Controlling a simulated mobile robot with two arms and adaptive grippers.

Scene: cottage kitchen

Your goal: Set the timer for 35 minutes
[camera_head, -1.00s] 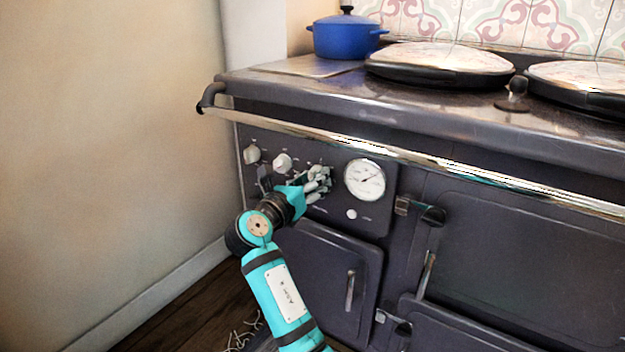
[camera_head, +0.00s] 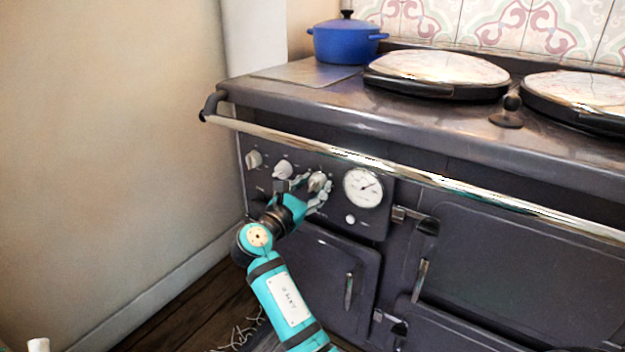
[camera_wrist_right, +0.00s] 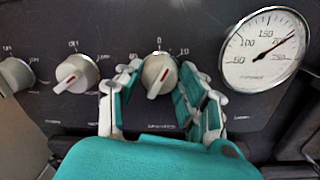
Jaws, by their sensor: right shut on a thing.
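The timer knob (camera_head: 317,181) is the pale third knob from the left on the dark stove's control panel. In the right wrist view the knob (camera_wrist_right: 160,70) has a 0 above it, a 10 at its upper right and what looks like 50 at its upper left. Its red pointer line points down and a little left; the marks there are hard to read. My right gripper (camera_head: 306,187) has its fingers on both sides of the knob and is shut on it.
Two other knobs, a left one (camera_head: 254,159) and a middle one (camera_head: 283,169), sit left of the timer knob. A round temperature gauge (camera_head: 363,187) is close on the right. A chrome rail (camera_head: 350,155) runs above the panel. A blue pot (camera_head: 345,42) stands on the stove.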

